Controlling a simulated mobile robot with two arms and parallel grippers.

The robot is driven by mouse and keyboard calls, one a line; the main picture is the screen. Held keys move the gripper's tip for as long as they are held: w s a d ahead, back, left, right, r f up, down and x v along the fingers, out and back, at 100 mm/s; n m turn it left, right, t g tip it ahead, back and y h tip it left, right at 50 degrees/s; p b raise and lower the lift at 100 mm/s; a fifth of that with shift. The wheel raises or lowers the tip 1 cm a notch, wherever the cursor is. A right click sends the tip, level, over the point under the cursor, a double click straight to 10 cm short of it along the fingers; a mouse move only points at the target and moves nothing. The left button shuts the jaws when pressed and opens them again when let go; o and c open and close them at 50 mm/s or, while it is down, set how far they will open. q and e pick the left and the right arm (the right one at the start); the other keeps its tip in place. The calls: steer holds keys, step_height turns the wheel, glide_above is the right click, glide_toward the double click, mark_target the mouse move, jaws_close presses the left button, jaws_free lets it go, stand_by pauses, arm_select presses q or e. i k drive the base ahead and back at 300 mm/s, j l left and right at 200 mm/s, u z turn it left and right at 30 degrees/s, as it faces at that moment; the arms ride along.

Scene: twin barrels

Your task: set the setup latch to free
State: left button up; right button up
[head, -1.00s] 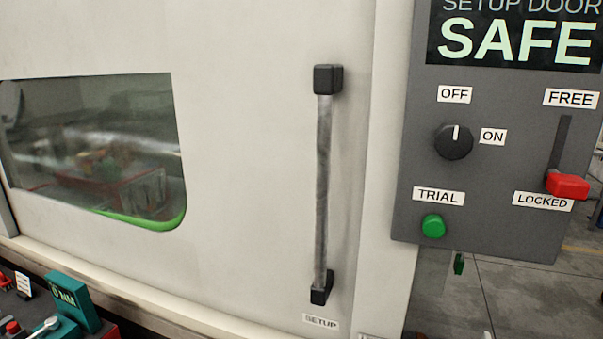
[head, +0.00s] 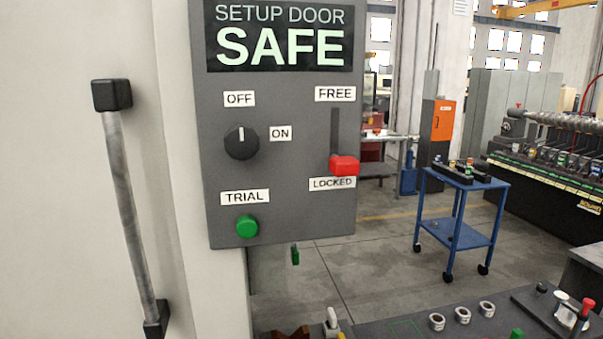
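The setup latch is a red handle (head: 344,165) in a dark vertical slot on the grey control panel (head: 290,210) in the head view. The handle sits at the bottom of the slot, just above the LOCKED label (head: 332,184). The FREE label (head: 335,94) is above the slot's top end. The panel's display (head: 280,40) reads SETUP DOOR SAFE. The black knob (head: 241,142) has its white mark pointing up, toward the OFF label (head: 239,99). Neither of my grippers is in view.
A long door handle (head: 128,205) stands left of the panel. A green TRIAL button (head: 247,226) is below the knob. A bench with several metal rings (head: 463,315) is at the lower right. A blue cart (head: 464,195) stands on open floor behind.

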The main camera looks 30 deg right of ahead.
mark_target(343, 167)
steer(key=z, duration=0.35)
steer(key=k+j+z, duration=0.1)
steer(key=z, duration=0.4)
steer(key=k+j+z, duration=0.15)
steer(key=z, duration=0.3)
steer(key=k+j+z, duration=0.15)
steer(key=z, duration=0.35)
steer(key=i, duration=0.4)
